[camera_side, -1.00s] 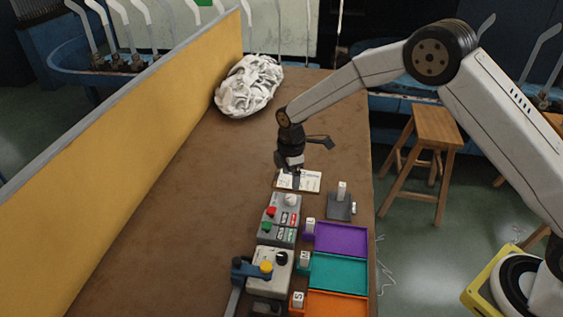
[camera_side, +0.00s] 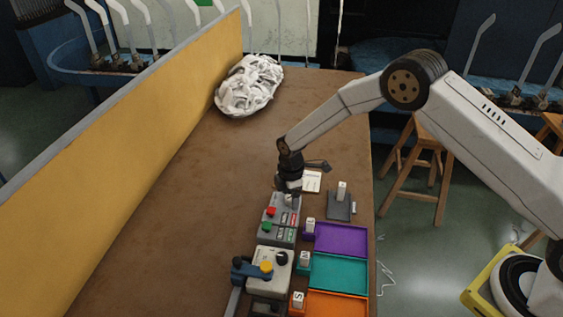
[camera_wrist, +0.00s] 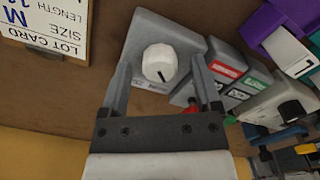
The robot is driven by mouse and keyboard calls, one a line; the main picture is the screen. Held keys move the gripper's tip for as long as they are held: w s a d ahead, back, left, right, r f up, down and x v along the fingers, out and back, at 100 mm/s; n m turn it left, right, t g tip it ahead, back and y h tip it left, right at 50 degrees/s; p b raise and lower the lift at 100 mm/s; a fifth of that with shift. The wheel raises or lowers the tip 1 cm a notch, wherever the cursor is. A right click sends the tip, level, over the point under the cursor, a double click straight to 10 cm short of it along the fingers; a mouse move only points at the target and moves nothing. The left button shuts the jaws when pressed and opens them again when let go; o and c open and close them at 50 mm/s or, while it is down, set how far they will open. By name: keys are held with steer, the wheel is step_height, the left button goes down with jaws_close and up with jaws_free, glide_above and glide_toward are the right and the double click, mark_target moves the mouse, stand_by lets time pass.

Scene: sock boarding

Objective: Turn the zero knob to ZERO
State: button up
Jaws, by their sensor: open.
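The white round knob (camera_wrist: 160,62) sits on a grey box (camera_wrist: 150,28) in the wrist view. A short dark mark shows near its edge, on the side toward my gripper. My gripper (camera_wrist: 161,68) is open, with one finger on each side of the knob. A gap shows between the knob and each finger. Lettering on the box beside the knob is partly hidden and unreadable.
Beside the knob are red and green labelled plates (camera_wrist: 226,69) and a red button (camera_side: 270,211). A lot card (camera_side: 312,181) lies beyond the box. A box with a black knob (camera_side: 281,258) is nearer. Purple (camera_side: 341,225), teal and orange trays stand right.

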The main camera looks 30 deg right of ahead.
jaws_close()
steer(key=shift+m, duration=0.4)
steer(key=m, duration=0.8)
steer(key=shift+m, duration=0.3)
steer(key=m, duration=0.4)
steer(key=shift+m, duration=2.3)
steer(key=shift+w, duration=0.1)
